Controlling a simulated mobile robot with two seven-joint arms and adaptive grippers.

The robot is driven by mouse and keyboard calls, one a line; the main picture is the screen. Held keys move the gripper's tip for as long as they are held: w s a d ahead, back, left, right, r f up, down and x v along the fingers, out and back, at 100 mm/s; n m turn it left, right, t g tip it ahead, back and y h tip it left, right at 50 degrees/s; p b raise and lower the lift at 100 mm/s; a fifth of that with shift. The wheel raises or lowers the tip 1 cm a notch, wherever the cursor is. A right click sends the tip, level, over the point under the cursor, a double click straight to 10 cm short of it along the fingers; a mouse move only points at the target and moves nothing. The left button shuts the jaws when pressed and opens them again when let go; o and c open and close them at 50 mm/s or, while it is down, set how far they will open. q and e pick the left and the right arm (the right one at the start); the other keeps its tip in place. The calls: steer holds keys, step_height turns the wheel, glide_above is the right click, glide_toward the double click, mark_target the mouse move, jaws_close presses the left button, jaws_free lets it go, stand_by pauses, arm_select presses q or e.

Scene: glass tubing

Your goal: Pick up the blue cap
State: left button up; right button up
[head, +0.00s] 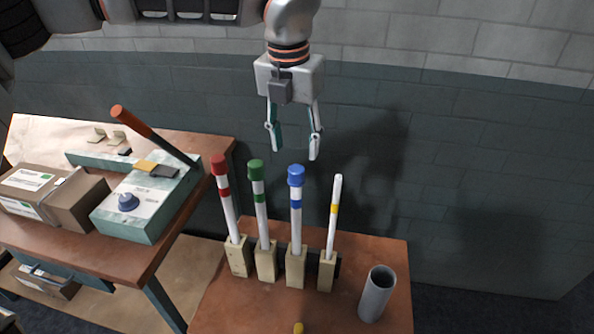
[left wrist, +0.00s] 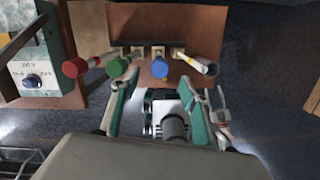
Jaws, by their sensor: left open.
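The blue cap (head: 296,175) sits on top of a white tube with a blue band, standing in a wooden holder (head: 296,268). My left gripper (head: 294,152) is open and empty, pointing down above the blue cap in the head view. In the left wrist view, the blue cap (left wrist: 160,67) lies ahead of my left gripper (left wrist: 168,88), between its spread fingers and apart from them. My right gripper is not in view.
A red-capped tube (head: 219,165) and a green-capped tube (head: 256,170) stand left of the blue one. An uncapped tube with a yellow band (head: 334,210) stands right. A grey cylinder (head: 377,293) and a yellow piece (head: 298,328) are nearer. A bench with boxes (head: 130,200) is left.

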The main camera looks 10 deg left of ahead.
mark_target(296, 169)
arm_select(q)
steer(key=f, duration=0.5)
steer(key=f+p, duration=0.1)
steer(key=f, duration=0.1)
steer(key=shift+w+f, duration=0.25)
steer(key=c, duration=0.8)
